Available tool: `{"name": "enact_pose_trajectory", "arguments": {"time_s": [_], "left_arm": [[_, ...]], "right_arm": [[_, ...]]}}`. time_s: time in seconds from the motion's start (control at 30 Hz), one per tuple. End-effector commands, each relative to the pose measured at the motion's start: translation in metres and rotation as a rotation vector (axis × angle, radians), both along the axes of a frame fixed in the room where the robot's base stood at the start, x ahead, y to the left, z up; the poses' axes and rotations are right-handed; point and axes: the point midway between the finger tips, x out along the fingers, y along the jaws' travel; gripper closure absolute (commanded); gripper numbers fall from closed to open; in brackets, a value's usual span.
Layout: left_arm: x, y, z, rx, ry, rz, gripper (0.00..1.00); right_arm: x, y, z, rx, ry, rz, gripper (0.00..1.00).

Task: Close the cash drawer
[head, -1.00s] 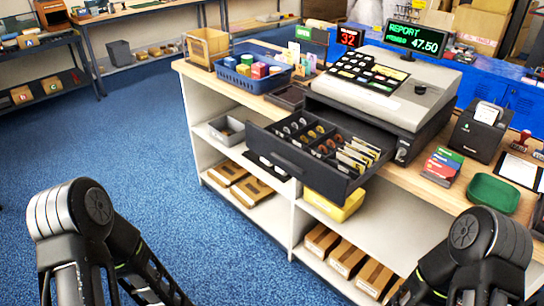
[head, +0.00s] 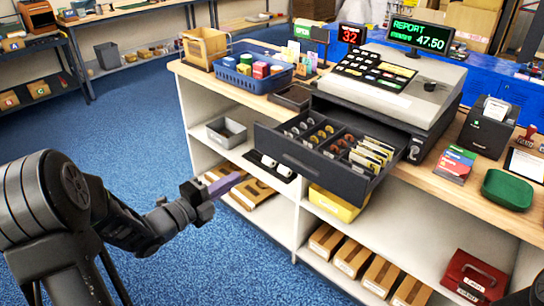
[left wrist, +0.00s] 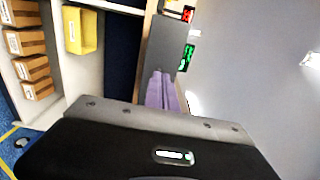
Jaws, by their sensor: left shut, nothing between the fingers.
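The cash drawer (head: 308,168) sticks out open from under the grey cash register (head: 400,85). Its compartments hold coins and upright notes. My left gripper (head: 232,182) is shut and empty, with purple fingers, in front of the drawer, left of and lower than its front in the picture. It looks apart from the drawer. In the left wrist view the shut fingers (left wrist: 161,90) point towards a grey panel (left wrist: 172,45), likely the drawer front. My right gripper is out of view; only a bit of my right arm shows at the bottom right.
Shelves below hold cartons, a yellow bin (head: 335,204) and a red box (head: 474,277). The blue floor on the left is clear.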

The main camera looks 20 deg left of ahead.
Motion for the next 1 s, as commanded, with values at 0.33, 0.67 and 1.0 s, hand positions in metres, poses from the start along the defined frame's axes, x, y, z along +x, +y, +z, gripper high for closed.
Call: {"name": "enact_pose_trajectory", "arguments": {"time_s": [0.33,0.67,1.0], "left_arm": [[0.009,-0.004,0.000,-0.003,0.003,-0.001,1.00],[0.057,-0.024,0.001,-0.002,0.005,-0.003,1.00],[0.115,-0.047,0.001,-0.002,0.005,-0.002,1.00]], "right_arm": [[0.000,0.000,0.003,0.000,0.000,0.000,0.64],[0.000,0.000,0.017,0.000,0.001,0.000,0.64],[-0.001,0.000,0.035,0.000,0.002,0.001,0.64]]}}
